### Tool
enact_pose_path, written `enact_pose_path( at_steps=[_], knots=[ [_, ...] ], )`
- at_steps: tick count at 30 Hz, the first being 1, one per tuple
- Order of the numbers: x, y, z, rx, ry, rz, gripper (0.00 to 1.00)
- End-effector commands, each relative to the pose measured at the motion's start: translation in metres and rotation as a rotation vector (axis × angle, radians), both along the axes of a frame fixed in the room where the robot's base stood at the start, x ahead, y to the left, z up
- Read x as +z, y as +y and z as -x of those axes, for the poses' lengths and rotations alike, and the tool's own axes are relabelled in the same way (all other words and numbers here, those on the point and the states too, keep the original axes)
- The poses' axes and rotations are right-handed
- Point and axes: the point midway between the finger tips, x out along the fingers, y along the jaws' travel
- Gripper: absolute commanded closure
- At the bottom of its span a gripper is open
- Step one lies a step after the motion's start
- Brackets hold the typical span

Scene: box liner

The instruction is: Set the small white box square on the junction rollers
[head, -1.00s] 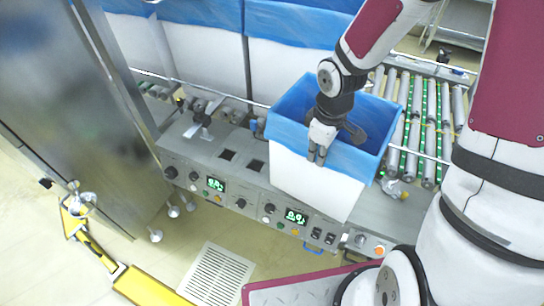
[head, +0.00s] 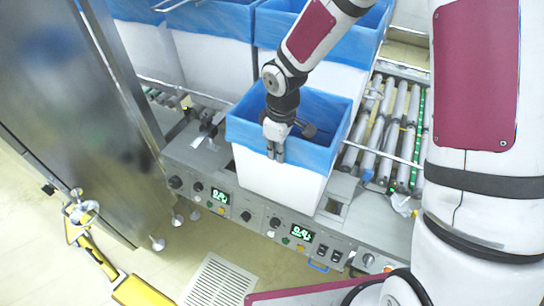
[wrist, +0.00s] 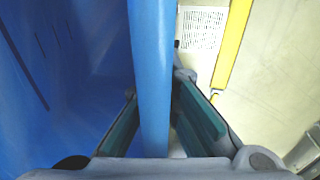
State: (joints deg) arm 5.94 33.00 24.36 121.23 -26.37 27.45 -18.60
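The small white box (head: 277,182), with a blue liner (head: 245,131) folded over its rim, is at the middle of the head view, over the metal deck behind the control panel. My gripper (head: 276,158) reaches down onto its near wall from above, one finger outside and the other inside. In the wrist view, the fingers (wrist: 157,125) close on both sides of the blue-covered rim (wrist: 151,60). The box's underside is hidden, so I cannot tell whether it rests on the rollers or hangs slightly above. The junction rollers beneath it are hidden.
Larger white boxes with blue liners (head: 212,55) stand behind. A roller conveyor (head: 385,130) lies to the right, empty in its visible part. The control panel (head: 255,215) runs along the front. A steel cabinet (head: 75,110) stands left, with a yellow rail (head: 145,292) on the floor.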

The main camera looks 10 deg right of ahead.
Motion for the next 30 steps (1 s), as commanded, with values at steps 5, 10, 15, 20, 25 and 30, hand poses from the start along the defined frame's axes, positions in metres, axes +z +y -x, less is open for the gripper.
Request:
enact_pose_path(
  at_steps=[5,10,15,20,25,30],
  knots=[
    [-0.001,0.013,-0.013,0.0,-0.001,0.0,1.0],
    [-0.01,0.013,-0.014,-0.001,0.001,0.0,1.0],
    [-0.032,0.014,-0.013,0.0,0.002,0.001,1.0],
    [-0.036,0.013,-0.015,-0.001,-0.002,0.0,1.0],
    [-0.037,0.013,-0.015,-0.001,-0.002,0.0,1.0],
    [-0.04,0.013,-0.014,-0.001,0.001,0.001,0.83]
  ],
)
